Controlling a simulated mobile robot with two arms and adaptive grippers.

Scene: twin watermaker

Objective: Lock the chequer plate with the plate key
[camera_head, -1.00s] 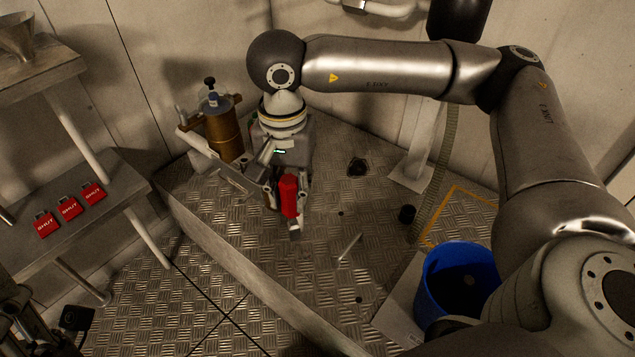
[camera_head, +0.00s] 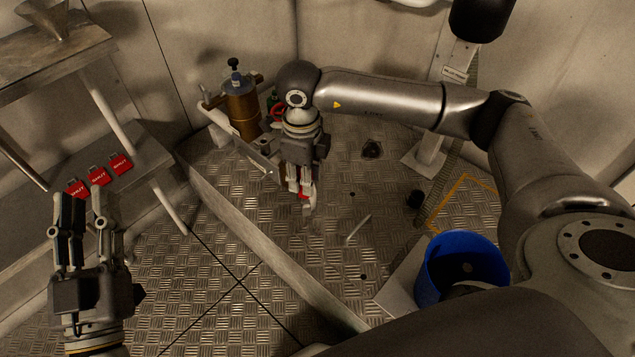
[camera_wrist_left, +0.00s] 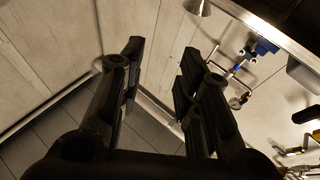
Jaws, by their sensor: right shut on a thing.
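A thin pale rod (camera_head: 358,229) lies or stands on the plate to the right of this gripper. My left gripper (camera_head: 84,200) is open and empty, in front of the shelf at the left. Its parted fingers (camera_wrist_left: 160,75) also show in the left wrist view.
Several red SHUT tags (camera_head: 98,175) lie on the lower shelf (camera_head: 145,160). A brass cylinder (camera_head: 242,108) stands behind my right gripper. A blue bucket (camera_head: 430,270) stands at the right. The front floor is clear.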

